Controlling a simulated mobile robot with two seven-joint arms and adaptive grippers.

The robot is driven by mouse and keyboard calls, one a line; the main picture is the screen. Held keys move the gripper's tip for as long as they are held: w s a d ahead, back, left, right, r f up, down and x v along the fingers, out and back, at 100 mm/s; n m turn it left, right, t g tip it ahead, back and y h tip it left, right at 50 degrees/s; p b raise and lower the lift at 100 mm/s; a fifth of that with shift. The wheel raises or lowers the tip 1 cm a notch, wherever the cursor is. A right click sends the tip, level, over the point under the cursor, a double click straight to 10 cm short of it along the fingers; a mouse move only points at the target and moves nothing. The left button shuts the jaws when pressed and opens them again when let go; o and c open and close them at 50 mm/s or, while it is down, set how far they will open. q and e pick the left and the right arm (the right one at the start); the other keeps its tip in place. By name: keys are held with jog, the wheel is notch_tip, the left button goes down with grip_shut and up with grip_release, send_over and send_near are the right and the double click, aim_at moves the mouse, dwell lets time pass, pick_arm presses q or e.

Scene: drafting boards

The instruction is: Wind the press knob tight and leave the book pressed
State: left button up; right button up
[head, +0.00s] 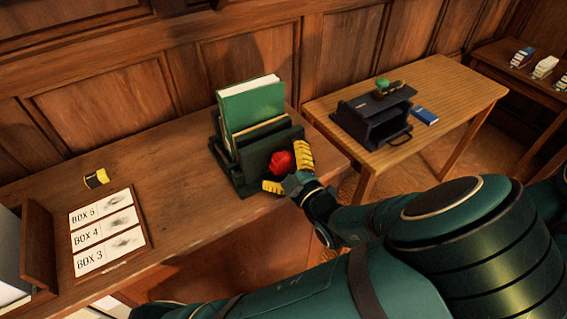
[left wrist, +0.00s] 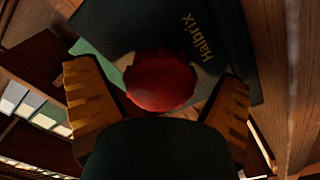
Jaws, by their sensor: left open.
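The dark green press (head: 243,181) stands on the wooden table near its right end. A green book (head: 252,104) stands upright in it, rising well above the press plates. The red press knob (head: 281,163) is on the near face of the press. My left gripper (head: 288,171) is open, with one yellow finger on each side of the knob. In the left wrist view, the knob (left wrist: 160,82) sits between the open fingers, with gaps on both sides. A dark surface marked "Halbrix" is behind it. My right gripper is out of view.
On the table (head: 165,150) at left are a yellow-and-black object (head: 96,179) and a board with box labels (head: 108,232). A second table (head: 455,90) at right holds a black stand (head: 372,112) and a blue book (head: 425,116).

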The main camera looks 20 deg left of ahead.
pick_arm(q)
jog(key=n+b, duration=0.4)
jog(key=shift+f, duration=0.3)
jog(key=shift+r+n+b, duration=0.15)
jog(key=shift+n+b, duration=0.15)
jog(key=shift+n, duration=0.5)
jog(key=shift+r+n, duration=0.15)
jog(key=shift+n, duration=1.75)
jog(key=n, duration=0.4)
jog(key=shift+n, duration=0.4)
jog(key=n, duration=0.3)
jog(key=shift+n, duration=0.4)
jog(key=c, duration=1.2)
jog(key=shift+c, duration=0.2)
